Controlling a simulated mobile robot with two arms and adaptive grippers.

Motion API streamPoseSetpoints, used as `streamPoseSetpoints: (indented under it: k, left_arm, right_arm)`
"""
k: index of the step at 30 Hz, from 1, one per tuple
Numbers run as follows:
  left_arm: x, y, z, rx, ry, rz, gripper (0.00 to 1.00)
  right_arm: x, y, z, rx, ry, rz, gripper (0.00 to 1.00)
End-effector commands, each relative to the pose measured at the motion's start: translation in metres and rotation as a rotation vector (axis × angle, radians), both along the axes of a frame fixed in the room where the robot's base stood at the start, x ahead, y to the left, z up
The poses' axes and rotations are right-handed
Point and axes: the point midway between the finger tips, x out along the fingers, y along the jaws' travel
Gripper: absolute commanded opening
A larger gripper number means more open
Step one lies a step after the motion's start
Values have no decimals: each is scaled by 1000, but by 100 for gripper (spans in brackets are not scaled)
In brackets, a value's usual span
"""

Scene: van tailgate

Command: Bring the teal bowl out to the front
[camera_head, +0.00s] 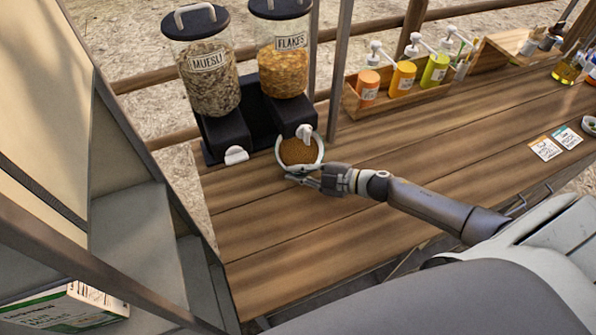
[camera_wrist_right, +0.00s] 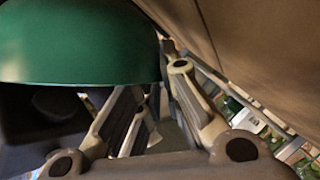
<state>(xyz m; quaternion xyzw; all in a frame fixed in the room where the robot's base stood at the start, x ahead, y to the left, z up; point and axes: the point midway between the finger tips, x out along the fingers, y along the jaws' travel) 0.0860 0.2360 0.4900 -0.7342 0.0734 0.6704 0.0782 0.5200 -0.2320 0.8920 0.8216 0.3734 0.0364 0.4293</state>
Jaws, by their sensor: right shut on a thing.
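The teal bowl (camera_head: 321,152) stands under the spout of the flakes dispenser (camera_head: 283,55), at the left part of the wooden counter. Its rim looks pale in the head view, and it is filled with brown flakes. In the wrist view its outside (camera_wrist_right: 80,45) is dark green and fills the upper left. My right gripper (camera_head: 296,177) reaches in from the right and is shut on the near side of the bowl. The exact contact of the fingers is partly hidden. My left gripper is not in view.
A muesli dispenser (camera_head: 208,75) stands left of the flakes one, on a black base. A wooden rack of sauce bottles (camera_head: 404,75) is at the back. Cards (camera_head: 545,148) lie at the right. The counter (camera_head: 270,235) in front of the bowl is clear. A grey post rises behind.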

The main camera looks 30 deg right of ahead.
Motion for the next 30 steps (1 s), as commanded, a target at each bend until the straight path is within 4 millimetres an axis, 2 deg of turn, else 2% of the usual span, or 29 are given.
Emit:
streamPoseSetpoints:
  k: [30]
  left_arm:
    - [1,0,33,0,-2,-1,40]
  right_arm:
    - [-91,5,1,2,2,-1,0]
